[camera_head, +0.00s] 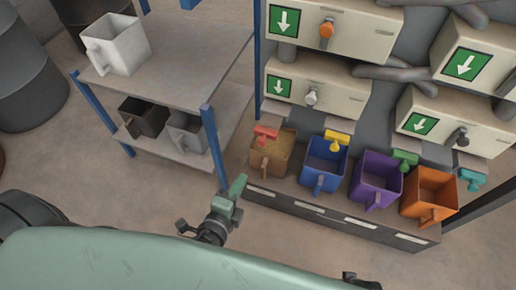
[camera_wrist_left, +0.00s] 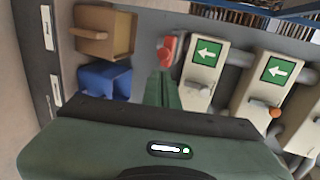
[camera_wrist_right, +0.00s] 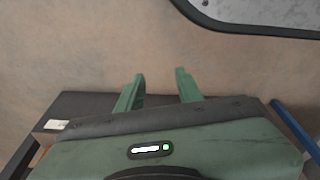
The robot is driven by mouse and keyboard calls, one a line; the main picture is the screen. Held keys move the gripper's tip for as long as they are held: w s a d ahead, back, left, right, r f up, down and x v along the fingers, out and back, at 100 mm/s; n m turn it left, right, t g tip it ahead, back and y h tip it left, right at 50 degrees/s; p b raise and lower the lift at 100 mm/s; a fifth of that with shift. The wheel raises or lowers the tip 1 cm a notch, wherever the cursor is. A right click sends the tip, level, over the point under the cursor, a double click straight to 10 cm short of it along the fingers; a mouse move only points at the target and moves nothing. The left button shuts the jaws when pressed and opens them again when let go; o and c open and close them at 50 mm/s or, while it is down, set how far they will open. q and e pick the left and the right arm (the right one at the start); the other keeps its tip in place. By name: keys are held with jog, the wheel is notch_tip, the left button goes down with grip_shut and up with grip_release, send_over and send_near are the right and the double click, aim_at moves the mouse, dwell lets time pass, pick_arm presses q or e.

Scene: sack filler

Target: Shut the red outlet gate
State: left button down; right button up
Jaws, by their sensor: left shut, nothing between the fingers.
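The red outlet gate (camera_head: 266,132) sits at the left end of the row of outlets, above the tan bin (camera_head: 258,160), which holds sandy material. In the left wrist view the red gate (camera_wrist_left: 168,50) is straight beyond my fingertips. My left gripper (camera_head: 238,185) is shut and empty, in front of and left of the tan bin, apart from the gate in the head view. My right gripper (camera_wrist_right: 160,88) is open and empty over bare floor in the right wrist view.
Blue (camera_head: 324,165), purple (camera_head: 374,185) and orange (camera_head: 430,195) bins stand right of the tan one, under yellow, green and teal gates. Cream boxes with green arrow signs (camera_head: 284,20) hang above. A blue-posted shelf (camera_head: 190,80) with a white bin (camera_head: 118,42) stands left.

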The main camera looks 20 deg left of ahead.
pick_arm(q)
send_near(266, 128)
jog(key=f, duration=0.2)
jog(key=shift+s+d+f, duration=0.15)
jog(key=shift+s+f, duration=0.05)
jog(key=shift+f, duration=0.1)
jog(key=shift+w, duration=0.5)
pick_arm(e)
jog(key=shift+s+d+f, duration=0.1)
jog(key=shift+s+f, duration=0.2)
jog(key=shift+f, duration=0.2)
pick_arm(q)
jog(key=shift+w, duration=0.3)
jog(key=w, duration=0.5)
jog(key=shift+w+d, duration=0.15)
jog(key=shift+w, duration=0.25)
jog(key=shift+r, duration=0.2)
pick_arm(e)
jog(key=shift+s+f, duration=0.1)
pick_arm(q)
jog(key=shift+w, duration=0.1)
